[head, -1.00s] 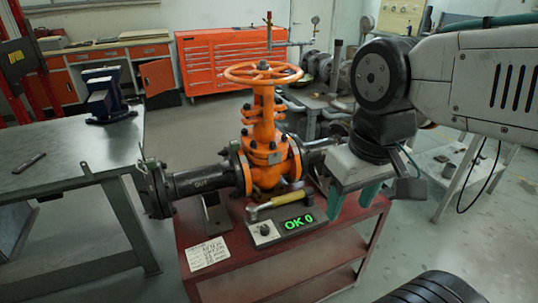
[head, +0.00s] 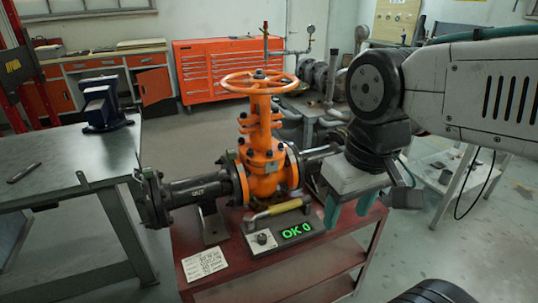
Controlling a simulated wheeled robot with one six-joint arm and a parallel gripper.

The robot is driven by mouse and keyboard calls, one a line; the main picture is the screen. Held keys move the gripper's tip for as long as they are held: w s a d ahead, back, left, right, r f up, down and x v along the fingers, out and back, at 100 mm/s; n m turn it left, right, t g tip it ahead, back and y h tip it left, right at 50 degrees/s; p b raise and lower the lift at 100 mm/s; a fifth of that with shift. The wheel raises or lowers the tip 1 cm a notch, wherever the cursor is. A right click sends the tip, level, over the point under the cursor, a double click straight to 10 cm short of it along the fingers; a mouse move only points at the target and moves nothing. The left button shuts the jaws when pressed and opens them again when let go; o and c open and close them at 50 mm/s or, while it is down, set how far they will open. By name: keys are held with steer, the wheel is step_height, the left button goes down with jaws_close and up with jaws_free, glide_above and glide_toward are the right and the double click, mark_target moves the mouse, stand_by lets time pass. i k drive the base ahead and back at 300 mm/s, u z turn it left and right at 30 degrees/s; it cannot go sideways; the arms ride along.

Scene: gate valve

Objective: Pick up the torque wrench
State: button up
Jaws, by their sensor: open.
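The torque wrench (head: 278,208), with a yellow grip, lies at the back of a grey box with a green "OK 0" display (head: 296,231). The box stands on the red cart (head: 262,270), in front of the orange gate valve (head: 263,150). My gripper (head: 348,208) has teal fingers pointing down. It is open and empty, to the right of the wrench and apart from it in the picture. How far its fingertips are above the cart I cannot tell.
The valve's orange handwheel (head: 260,82) stands high above the wrench. A dark pipe (head: 198,189) runs left from the valve. A handwritten card (head: 204,262) lies on the cart's front left. A metal bench (head: 75,160) with a blue vise (head: 102,104) is at left.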

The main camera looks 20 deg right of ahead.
mark_target(249, 217)
steer(key=u, duration=0.9)
steer(key=i, duration=0.7)
steer(key=z, duration=2.05)
